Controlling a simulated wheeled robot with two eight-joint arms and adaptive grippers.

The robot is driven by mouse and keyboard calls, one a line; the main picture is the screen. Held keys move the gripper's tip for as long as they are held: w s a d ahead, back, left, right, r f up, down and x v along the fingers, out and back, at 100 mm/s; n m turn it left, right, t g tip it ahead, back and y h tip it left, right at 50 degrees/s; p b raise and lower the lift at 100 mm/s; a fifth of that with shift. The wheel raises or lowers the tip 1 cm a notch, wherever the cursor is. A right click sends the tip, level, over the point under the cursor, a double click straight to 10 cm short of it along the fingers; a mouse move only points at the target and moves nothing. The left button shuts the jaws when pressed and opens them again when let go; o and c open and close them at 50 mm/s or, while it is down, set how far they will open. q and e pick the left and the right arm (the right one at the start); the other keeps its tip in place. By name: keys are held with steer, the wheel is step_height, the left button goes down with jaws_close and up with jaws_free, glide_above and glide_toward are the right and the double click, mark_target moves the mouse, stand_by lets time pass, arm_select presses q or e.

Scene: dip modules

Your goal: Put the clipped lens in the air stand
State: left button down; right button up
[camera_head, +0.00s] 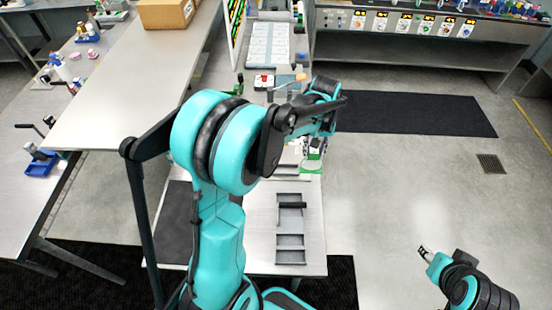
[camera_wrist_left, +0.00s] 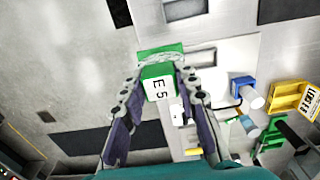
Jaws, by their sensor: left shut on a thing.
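In the left wrist view my left gripper (camera_wrist_left: 158,76) is shut on a small green piece (camera_wrist_left: 158,84) with a white label reading E5. A clear, rounded edge, which looks like the lens, shows just beyond the label, and a wider green part (camera_wrist_left: 160,49) lies past it. I cannot tell whether that wider part belongs to the held piece. In the head view my left arm hides most of its own gripper and the held piece. My right gripper (camera_head: 425,254) is at the lower right over the floor, too small to read. I cannot pick out the air stand for certain.
In the left wrist view, a blue piece (camera_wrist_left: 243,87), a yellow labelled piece (camera_wrist_left: 291,98) and a green piece (camera_wrist_left: 270,137) stand right of my gripper. A grey compartmented tray (camera_head: 291,228) lies on the near table. A cardboard box (camera_head: 166,13) stands on the left bench.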

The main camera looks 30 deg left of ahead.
arm_select(q)
steer(key=w+a+f, duration=0.1)
steer(key=a+f, duration=0.9)
steer(key=shift+w+a+f+b, duration=0.3)
steer(key=shift+s+f, duration=0.1)
steer(key=shift+f, duration=0.05)
steer(key=c, duration=1.1)
jaws_free()
steer(key=shift+c, duration=0.2)
